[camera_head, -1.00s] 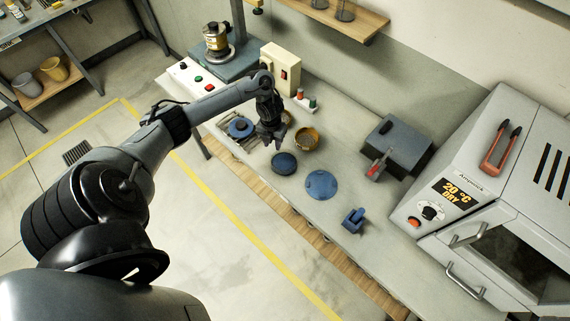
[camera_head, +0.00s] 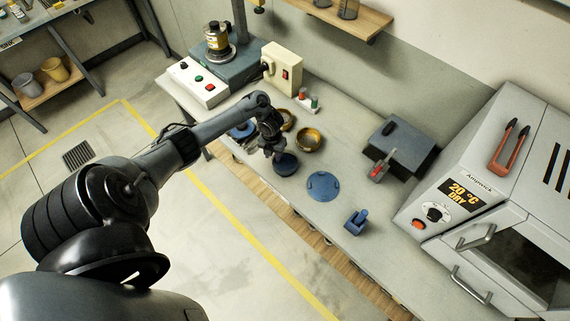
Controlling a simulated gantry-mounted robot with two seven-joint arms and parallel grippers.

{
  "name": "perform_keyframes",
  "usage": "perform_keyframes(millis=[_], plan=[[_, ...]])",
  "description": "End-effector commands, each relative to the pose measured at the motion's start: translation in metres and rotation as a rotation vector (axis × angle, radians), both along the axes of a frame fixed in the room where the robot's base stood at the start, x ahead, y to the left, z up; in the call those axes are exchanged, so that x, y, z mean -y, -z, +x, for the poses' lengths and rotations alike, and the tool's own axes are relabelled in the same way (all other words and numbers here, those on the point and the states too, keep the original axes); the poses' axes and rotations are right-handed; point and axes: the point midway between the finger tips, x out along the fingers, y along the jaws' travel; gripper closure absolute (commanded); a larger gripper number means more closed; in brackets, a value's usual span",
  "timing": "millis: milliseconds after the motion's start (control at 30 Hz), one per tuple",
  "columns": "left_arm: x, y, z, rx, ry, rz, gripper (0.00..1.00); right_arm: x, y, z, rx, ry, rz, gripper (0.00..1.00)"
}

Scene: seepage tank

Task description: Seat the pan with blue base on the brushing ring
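A round dark blue piece (camera_head: 286,165) lies on the bench; it may be the pan with blue base, but its details are too small to be sure. A flat blue disc with small edge notches (camera_head: 323,186), which may be the brushing ring, lies to its right, apart from it. My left gripper (camera_head: 272,154) points down at the upper left edge of the dark blue piece and partly covers it. I cannot tell whether they touch or how far apart the fingers are. Another blue round piece (camera_head: 241,131) is partly hidden behind my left arm. My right gripper is out of view.
Two brass-coloured round pans (camera_head: 309,139) (camera_head: 287,121) stand behind the gripper. A blue block-like holder (camera_head: 356,221) is near the front edge. A grey box (camera_head: 400,148) and an oven (camera_head: 500,230) stand to the right.

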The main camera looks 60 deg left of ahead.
Motion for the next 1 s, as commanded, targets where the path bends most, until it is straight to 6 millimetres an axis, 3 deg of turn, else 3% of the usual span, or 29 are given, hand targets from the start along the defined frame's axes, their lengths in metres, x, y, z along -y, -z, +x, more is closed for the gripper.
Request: perform_keyframes(millis=[100, 333, 767, 1000], plan=[[0.000, 0.000, 0.000, 0.000, 0.000, 0.000, 0.64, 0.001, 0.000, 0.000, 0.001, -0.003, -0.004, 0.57], [0.000, 0.000, 0.000, 0.001, 0.000, -0.001, 0.99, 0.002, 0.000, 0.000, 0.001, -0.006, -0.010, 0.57], [0.000, -0.001, 0.001, 0.001, 0.000, 0.000, 1.00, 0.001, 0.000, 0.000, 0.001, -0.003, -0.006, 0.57], [0.000, -0.011, 0.001, 0.003, 0.001, 0.000, 1.00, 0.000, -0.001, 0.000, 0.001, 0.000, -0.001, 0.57]])
